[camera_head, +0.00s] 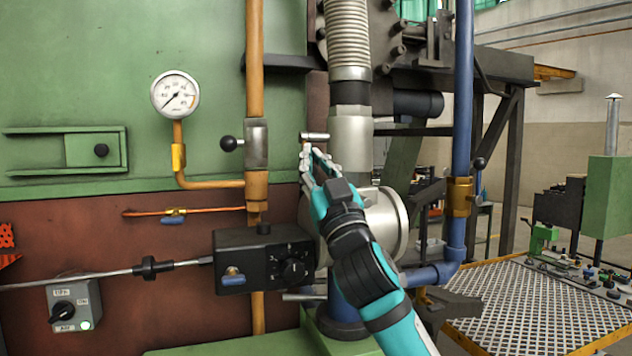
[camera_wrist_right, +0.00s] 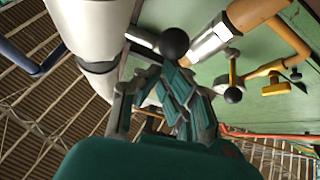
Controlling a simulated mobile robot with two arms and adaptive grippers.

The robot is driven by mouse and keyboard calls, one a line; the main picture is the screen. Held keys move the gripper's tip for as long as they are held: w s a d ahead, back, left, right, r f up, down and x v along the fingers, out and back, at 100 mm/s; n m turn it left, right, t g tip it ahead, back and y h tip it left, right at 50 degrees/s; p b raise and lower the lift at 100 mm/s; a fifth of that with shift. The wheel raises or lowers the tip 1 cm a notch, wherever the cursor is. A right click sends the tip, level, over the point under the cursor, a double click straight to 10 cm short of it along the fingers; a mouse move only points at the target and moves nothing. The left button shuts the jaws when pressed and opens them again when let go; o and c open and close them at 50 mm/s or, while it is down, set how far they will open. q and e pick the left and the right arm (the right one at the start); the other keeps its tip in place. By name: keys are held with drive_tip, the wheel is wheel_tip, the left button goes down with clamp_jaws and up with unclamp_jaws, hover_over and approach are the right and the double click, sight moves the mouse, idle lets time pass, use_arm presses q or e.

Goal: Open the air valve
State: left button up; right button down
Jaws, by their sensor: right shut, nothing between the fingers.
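A thick grey pipe (camera_head: 350,146) with a ribbed hose above it carries a short silver lever (camera_head: 315,136), which looks like the air valve handle. In the right wrist view the lever ends in a black ball knob (camera_wrist_right: 174,43). My right gripper (camera_head: 307,160) is just below the lever, fingers pointing up. It is shut and empty. In the right wrist view its fingertips (camera_wrist_right: 165,80) are close below the knob; I cannot tell whether they touch it. My left gripper is out of view.
An orange pipe (camera_head: 255,60) with a black-knobbed valve lever (camera_head: 229,143) stands left of my gripper, with a gauge (camera_head: 175,94) beyond. A blue pipe (camera_head: 462,90) with its own valve is at right. A black control box (camera_head: 262,257) sits below left.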

drive_tip(key=shift+w+f, duration=0.65)
drive_tip(key=shift+f, duration=0.15)
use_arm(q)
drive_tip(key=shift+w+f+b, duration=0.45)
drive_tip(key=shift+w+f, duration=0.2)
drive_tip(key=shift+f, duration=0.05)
use_arm(e)
drive_tip(key=shift+w+a+f, duration=0.25)
drive_tip(key=shift+w+f, duration=0.45)
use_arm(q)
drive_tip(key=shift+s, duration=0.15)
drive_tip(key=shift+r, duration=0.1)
use_arm(e)
drive_tip(key=shift+r, duration=0.1)
